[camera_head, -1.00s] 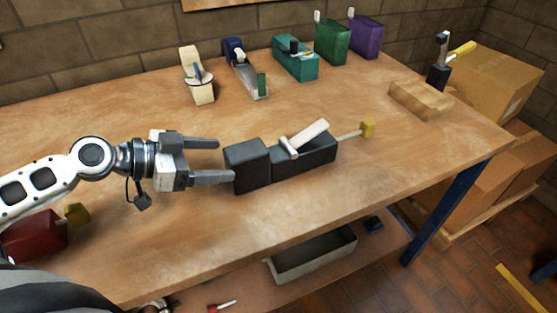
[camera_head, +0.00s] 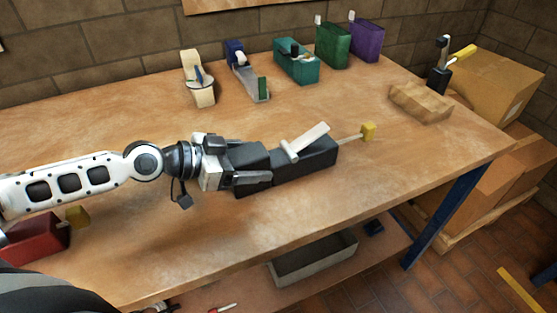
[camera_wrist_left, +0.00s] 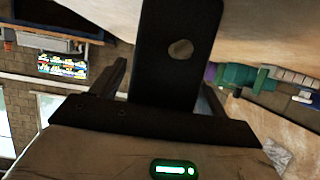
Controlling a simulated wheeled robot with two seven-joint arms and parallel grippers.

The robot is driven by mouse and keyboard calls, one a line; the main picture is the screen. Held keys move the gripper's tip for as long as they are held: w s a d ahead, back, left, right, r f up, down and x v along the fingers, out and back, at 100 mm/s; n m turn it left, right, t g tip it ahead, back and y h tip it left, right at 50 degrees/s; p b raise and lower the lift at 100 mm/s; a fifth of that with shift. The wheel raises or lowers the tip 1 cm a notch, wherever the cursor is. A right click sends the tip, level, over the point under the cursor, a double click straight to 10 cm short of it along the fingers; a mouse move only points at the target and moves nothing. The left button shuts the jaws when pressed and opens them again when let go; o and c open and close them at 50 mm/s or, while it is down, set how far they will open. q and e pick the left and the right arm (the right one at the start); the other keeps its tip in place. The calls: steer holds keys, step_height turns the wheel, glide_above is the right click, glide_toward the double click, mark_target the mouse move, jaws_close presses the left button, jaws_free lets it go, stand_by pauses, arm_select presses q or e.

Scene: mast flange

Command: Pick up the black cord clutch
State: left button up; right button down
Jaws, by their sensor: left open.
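The black cord clutch (camera_head: 305,162) lies on the wooden bench in the head view. It is a long dark body with a white lever (camera_head: 304,142) on top and a yellow-tipped rod (camera_head: 368,132) at its right end. My left gripper (camera_head: 258,163) is open around its left block, with the near finger along the near side. The far finger is mostly hidden behind the block. In the left wrist view a dark slab with a round hole (camera_wrist_left: 175,80) stands between the fingers; I cannot tell whether it is the clutch. My right gripper is not in view.
Along the back of the bench (camera_head: 130,135) stand a cream device (camera_head: 199,90), a blue and silver one (camera_head: 247,75), and teal (camera_head: 296,67), green (camera_head: 333,45) and purple (camera_head: 367,42) ones. A red block (camera_head: 36,240) lies at front left. The bench around the clutch is clear.

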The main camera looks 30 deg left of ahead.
arm_select(q)
steer(key=shift+w+d+f, duration=0.1)
steer(key=shift+d, duration=0.1)
steer(key=c, duration=1.3)
steer(key=shift+c, duration=0.2)
